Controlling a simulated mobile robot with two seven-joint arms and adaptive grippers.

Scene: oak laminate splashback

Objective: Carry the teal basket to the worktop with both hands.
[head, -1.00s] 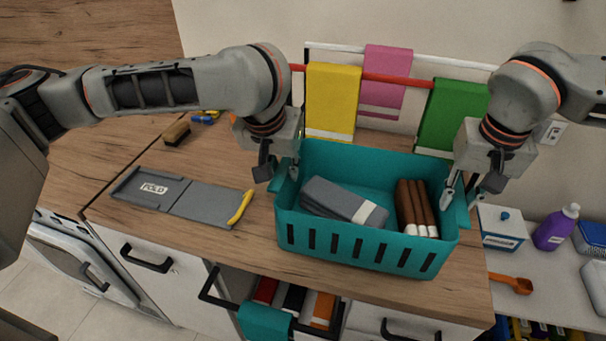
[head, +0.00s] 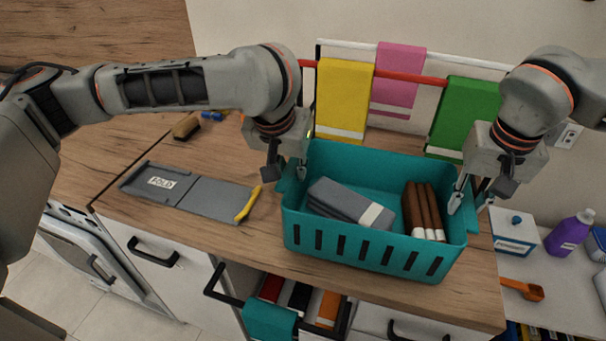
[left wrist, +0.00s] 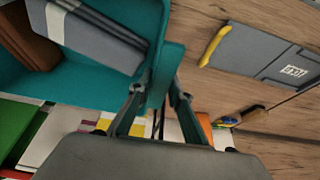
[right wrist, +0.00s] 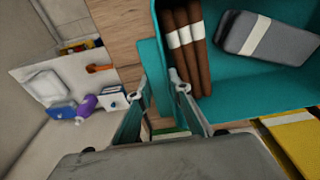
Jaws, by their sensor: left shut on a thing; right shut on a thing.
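The teal basket (head: 350,243) is upright over the wooden worktop (head: 240,246), near its front edge; I cannot tell whether its base touches the wood. It holds folded grey cloths (head: 345,203) with a white band and several brown rolled cloths (head: 422,210) with white bands. My left gripper (head: 286,172) is shut on the basket's left end, and the left wrist view shows its fingers either side of the teal handle (left wrist: 170,65). My right gripper (head: 472,200) is shut on the right end, with the teal handle (right wrist: 150,75) between its fingers in the right wrist view.
A grey folding board (head: 190,190) with a yellow handle lies left of the basket. A brush (head: 186,128) lies behind it. Yellow (head: 343,98), pink (head: 399,75) and green (head: 465,115) towels hang behind the basket. An open drawer (head: 295,300) sits below. A lower surface with a purple bottle (head: 569,233) is at right.

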